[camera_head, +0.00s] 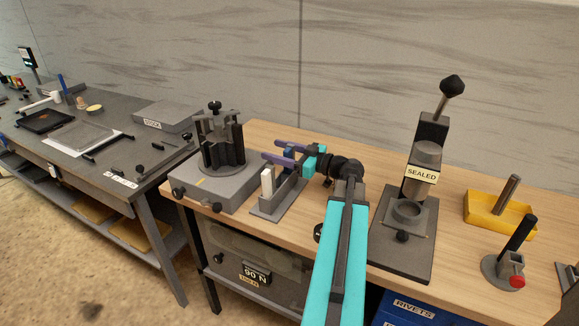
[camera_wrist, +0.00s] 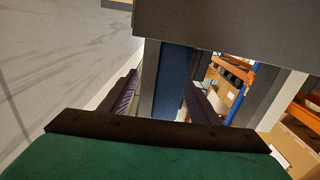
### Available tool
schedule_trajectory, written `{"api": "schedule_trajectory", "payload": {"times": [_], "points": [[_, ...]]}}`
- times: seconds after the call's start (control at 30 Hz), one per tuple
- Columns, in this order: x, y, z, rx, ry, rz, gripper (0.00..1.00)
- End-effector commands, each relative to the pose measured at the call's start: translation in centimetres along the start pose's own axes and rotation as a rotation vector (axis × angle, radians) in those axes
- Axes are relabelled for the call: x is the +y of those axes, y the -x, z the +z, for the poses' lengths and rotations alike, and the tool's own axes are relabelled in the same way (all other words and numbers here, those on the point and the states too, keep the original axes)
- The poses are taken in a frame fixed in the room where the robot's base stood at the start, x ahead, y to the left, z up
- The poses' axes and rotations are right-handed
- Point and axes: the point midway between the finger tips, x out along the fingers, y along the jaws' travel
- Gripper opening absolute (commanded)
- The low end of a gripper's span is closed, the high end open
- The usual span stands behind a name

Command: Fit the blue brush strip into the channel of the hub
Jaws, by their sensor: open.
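The blue brush strip (camera_wrist: 172,75) stands between the two purple fingers of my gripper (camera_wrist: 160,85) in the wrist view, beside a grey upright piece. In the head view, a little of its blue (camera_head: 289,153) shows between the fingers. My gripper (camera_head: 272,149) is open around it, over a grey holder (camera_head: 268,212). I cannot tell whether the fingers touch the strip. The dark hub (camera_head: 222,150), with upright slots, stands on a grey base (camera_head: 200,185) left of my gripper. Its channel is not clear from here.
A white piece (camera_head: 267,182) stands in the same holder, near the fingers. A press marked SEALED (camera_head: 420,174) stands right of my arm, with a yellow tray (camera_head: 485,209) beyond it. A dark workbench (camera_head: 110,165) with a grey block (camera_head: 165,116) lies left.

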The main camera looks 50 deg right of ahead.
Motion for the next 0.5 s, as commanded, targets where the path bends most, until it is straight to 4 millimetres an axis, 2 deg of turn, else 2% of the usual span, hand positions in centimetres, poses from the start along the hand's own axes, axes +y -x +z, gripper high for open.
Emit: {"api": "schedule_trajectory", "payload": {"times": [0.23,0.5], "points": [[0.01,0.05,0.0,0.0,0.0,0.0,0.56],[0.03,0.07,0.0,0.0,0.0,0.0,0.11]]}}
